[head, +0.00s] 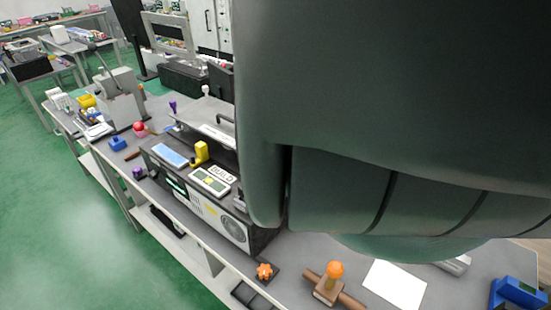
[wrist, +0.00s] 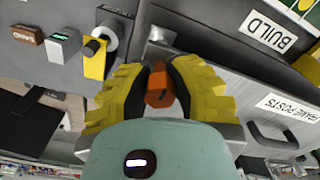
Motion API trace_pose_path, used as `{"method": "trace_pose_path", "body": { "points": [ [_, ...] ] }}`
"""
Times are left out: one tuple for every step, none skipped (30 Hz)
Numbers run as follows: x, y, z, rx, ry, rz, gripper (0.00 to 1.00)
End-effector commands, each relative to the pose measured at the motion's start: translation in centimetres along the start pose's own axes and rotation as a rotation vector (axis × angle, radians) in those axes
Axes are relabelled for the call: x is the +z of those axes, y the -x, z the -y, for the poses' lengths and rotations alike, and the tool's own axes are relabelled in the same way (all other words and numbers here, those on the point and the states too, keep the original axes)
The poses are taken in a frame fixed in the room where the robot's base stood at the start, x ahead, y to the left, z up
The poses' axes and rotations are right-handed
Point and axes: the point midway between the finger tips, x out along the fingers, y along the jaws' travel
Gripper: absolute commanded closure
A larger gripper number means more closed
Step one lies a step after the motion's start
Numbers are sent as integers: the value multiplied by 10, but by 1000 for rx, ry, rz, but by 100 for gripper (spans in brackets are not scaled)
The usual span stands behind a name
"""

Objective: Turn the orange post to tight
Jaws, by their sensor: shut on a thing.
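In the wrist view an orange post (wrist: 158,86) stands between the yellow fingers of my gripper (wrist: 158,92). The fingers are closed on it from both sides; its lower part and base are partly hidden by the fingers and the gripper body. The post is by a grey metal fixture with a label that seems to read "FRAME POSTS" (wrist: 291,107). In the head view my arm covers the right side, and neither the gripper nor this post can be made out. No tight mark is readable.
A yellow lever (wrist: 95,58) stands close to the left finger. A black handle (wrist: 272,137) is at the right. In the head view a dark machine (head: 205,205) sits on the bench, with an orange star knob (head: 264,271) and an orange ball-topped piece (head: 335,269) in front.

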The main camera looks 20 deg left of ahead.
Motion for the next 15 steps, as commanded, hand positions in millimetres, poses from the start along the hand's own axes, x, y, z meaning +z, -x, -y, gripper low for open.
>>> {"method": "trace_pose_path", "body": {
  "points": [
    [0, 0, 0, 1, -3, 2, 100],
    [0, 0, 0, 0, -3, 2, 100],
    [0, 1, 0, 0, -4, 2, 100],
    [0, 1, 0, 0, -4, 2, 100],
    [0, 1, 0, 0, -4, 2, 100],
    [0, 1, 0, 0, -4, 2, 100],
    [0, 1, 0, 0, -4, 2, 100],
    [0, 1, 0, 0, -4, 3, 100],
    [0, 1, 0, 0, -4, 3, 100],
    [0, 1, 0, 0, -4, 3, 100],
    [0, 1, 0, 0, -4, 3, 100],
    [1, 1, 0, 1, -4, 3, 77],
    [0, 1, 0, 0, -4, 3, 74],
    [0, 1, 0, 0, -4, 2, 71],
    [0, 1, 0, 0, -3, 2, 67]
  ]
}}
